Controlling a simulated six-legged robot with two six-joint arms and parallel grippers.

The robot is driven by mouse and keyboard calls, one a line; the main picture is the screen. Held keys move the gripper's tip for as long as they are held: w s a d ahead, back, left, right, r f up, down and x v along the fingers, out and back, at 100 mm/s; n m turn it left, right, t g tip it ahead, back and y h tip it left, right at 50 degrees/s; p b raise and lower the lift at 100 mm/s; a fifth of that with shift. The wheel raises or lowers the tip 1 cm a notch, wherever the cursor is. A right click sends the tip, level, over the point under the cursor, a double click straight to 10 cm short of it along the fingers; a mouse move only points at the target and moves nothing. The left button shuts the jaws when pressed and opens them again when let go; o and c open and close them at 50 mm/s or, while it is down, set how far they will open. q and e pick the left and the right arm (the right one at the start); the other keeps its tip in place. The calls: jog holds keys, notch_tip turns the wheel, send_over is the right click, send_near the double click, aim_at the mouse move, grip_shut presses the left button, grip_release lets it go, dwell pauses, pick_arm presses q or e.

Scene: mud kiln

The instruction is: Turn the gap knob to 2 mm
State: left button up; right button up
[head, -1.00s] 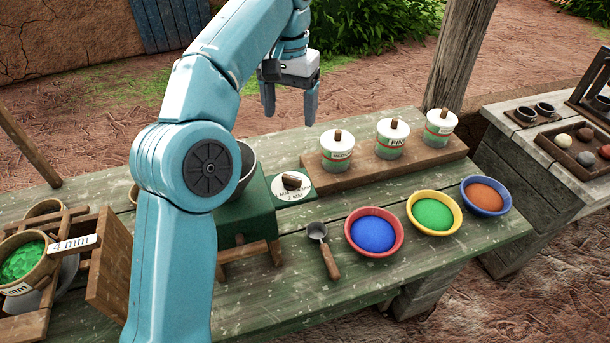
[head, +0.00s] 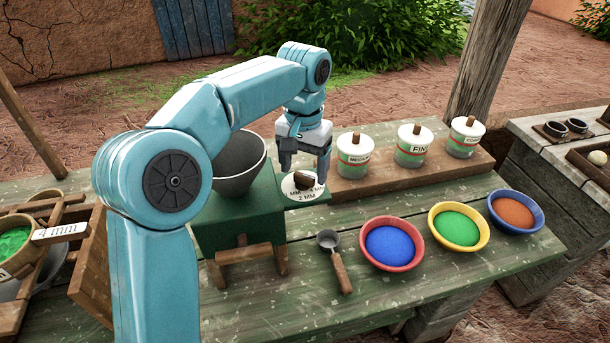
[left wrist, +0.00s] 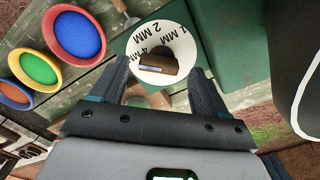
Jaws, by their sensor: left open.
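The gap knob (head: 304,181) is a small brown grip on a white dial (head: 303,195) marked in MM, set on the green grinder box (head: 240,215). In the left wrist view the knob (left wrist: 158,65) lies between the fingertips, and the "2 MM" and "4 MM" marks show on the dial (left wrist: 165,38). My left gripper (head: 304,172) is open just above the knob, with one finger to each side. I cannot tell whether the fingers touch it. Which mark the knob points at is not clear. My right gripper is not in view.
A dark hopper bowl (head: 240,168) stands left of the dial. Several lidded jars, one of them this jar (head: 354,155), stand on a wooden shelf behind. A scoop (head: 336,262) and blue (head: 390,247), green (head: 458,225) and orange (head: 515,212) powder bowls lie to the right.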

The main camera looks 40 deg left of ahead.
pick_arm(q)
jog(key=shift+s+f, duration=0.15)
jog(key=shift+f, duration=0.3)
jog(key=shift+s+d+f, duration=0.1)
jog(key=shift+s+d, duration=0.05)
jog(key=shift+d, duration=0.05)
jog(key=shift+w+a+f, duration=0.15)
jog(key=shift+w+f, duration=0.05)
jog(key=shift+w, duration=0.1)
jog(key=shift+s+r, duration=0.1)
jog(key=shift+s, duration=0.1)
jog(key=c, duration=1.1)
jog(key=shift+o, duration=0.2)
